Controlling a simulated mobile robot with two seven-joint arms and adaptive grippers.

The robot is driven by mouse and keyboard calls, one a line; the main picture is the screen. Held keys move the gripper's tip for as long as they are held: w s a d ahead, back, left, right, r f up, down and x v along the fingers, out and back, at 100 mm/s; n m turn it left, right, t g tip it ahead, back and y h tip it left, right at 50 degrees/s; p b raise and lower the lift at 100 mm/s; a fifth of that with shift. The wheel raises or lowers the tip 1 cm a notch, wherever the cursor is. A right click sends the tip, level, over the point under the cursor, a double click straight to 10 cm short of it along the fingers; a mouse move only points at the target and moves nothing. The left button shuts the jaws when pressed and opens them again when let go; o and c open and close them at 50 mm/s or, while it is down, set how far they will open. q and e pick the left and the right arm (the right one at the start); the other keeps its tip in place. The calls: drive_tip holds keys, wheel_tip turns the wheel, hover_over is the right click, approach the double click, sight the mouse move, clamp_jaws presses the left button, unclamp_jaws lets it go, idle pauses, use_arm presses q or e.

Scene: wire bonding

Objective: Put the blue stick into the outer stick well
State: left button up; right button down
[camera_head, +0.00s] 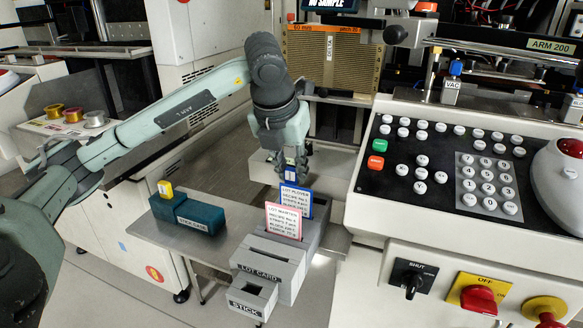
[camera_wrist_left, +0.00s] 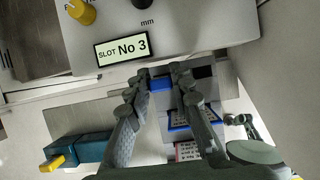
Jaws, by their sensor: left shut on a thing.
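My left gripper (camera_head: 291,172) is shut on a small blue stick (camera_wrist_left: 160,84), near the far end of the grey holder row. In the wrist view the left fingertips (camera_wrist_left: 160,74) hold the stick beside a grey block with a dark opening (camera_wrist_left: 203,72). I cannot tell whether the stick is above that block or touching it. The near grey block labelled STICK (camera_head: 246,308) has an open well in its top. Which well counts as the outer one is not marked. My right gripper is not seen.
The grey LOT CARD holder (camera_head: 262,273) stands behind the near block. A red-edged card (camera_head: 284,222) and a blue-edged card (camera_head: 297,200) stand close to my fingers. A control panel (camera_head: 440,165) is at right.

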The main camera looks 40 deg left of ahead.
use_arm(q)
drive_tip(key=shift+f+b, duration=1.05)
drive_tip(key=shift+f, duration=0.2)
drive_tip(key=o, duration=0.9)
drive_tip(key=shift+o, duration=0.2)
drive_tip(key=shift+r, duration=0.1)
drive_tip(key=v, duration=1.2)
